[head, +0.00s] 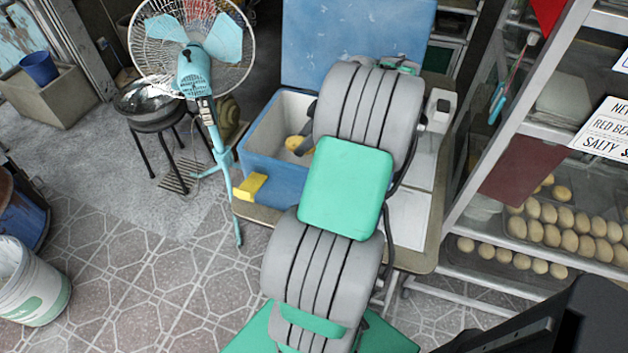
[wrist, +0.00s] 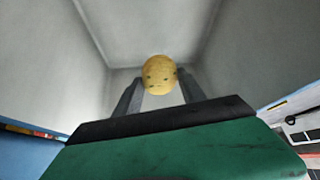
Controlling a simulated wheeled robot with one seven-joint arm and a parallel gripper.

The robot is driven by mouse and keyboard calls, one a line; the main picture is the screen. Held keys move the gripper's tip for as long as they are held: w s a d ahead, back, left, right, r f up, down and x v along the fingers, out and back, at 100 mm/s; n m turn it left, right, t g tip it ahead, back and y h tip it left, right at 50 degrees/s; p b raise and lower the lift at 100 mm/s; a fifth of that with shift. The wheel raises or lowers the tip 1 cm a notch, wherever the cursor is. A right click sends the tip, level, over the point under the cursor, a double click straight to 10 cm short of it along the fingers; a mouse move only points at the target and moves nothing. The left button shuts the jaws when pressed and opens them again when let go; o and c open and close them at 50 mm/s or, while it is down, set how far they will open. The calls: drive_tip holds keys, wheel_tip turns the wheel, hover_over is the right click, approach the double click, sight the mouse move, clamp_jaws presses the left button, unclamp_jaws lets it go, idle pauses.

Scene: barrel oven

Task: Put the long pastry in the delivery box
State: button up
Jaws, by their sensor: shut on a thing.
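The delivery box (head: 275,176) is blue with a white inside, and its blue lid (head: 350,35) stands open behind it. My gripper (head: 303,143) is inside the box opening, partly hidden by my arm. In the wrist view, my gripper (wrist: 160,88) is shut on the long pastry (wrist: 159,75), which is yellow-brown with dark specks and seen end-on. The box's pale inner walls (wrist: 230,50) surround it. In the head view a bit of the pastry (head: 293,143) shows beside the fingers. I cannot tell whether it touches the box floor.
The box stands on a table (head: 262,213) with a yellow block (head: 250,186) at its front left corner. A turquoise fan (head: 195,70) stands close on the left. A glass-fronted rack with several buns (head: 560,235) is on the right. Tiled floor (head: 150,270) is free at lower left.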

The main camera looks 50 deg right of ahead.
wheel_tip(320, 180, down, 10)
drive_tip(key=shift+w+a+f, duration=0.1)
drive_tip(key=shift+w, duration=0.05)
drive_tip(key=shift+f+b, duration=0.2)
drive_tip(key=shift+b, duration=0.1)
drive_tip(key=o, duration=1.5)
drive_tip(key=shift+r, duration=0.1)
drive_tip(key=shift+r+p, duration=0.3)
drive_tip(key=shift+p, duration=0.1)
drive_tip(key=v, duration=1.1)
drive_tip(key=shift+s+d+r, duration=0.2)
drive_tip(key=shift+s+r, duration=0.05)
